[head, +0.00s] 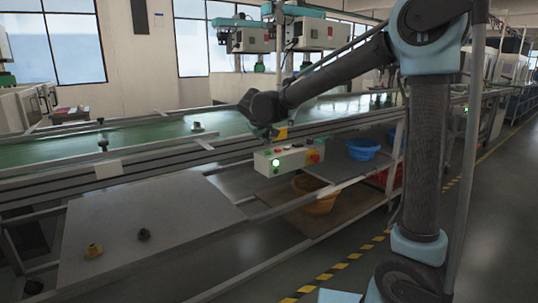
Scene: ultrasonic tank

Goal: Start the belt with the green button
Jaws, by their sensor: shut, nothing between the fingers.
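A pale control box (290,158) is fixed at the near side of the conveyor frame. Its front face bears a bright, whitish-green button (275,163) at the left end and a red knob (315,157) at the right end. The green conveyor belt (165,136) runs behind the box. My gripper (273,133) hangs small and dark just above and behind the box's left half. It is shut and empty. It appears apart from the green button; its fingertips are hard to make out.
Open floor lies at the right, beyond yellow-black tape (340,266).

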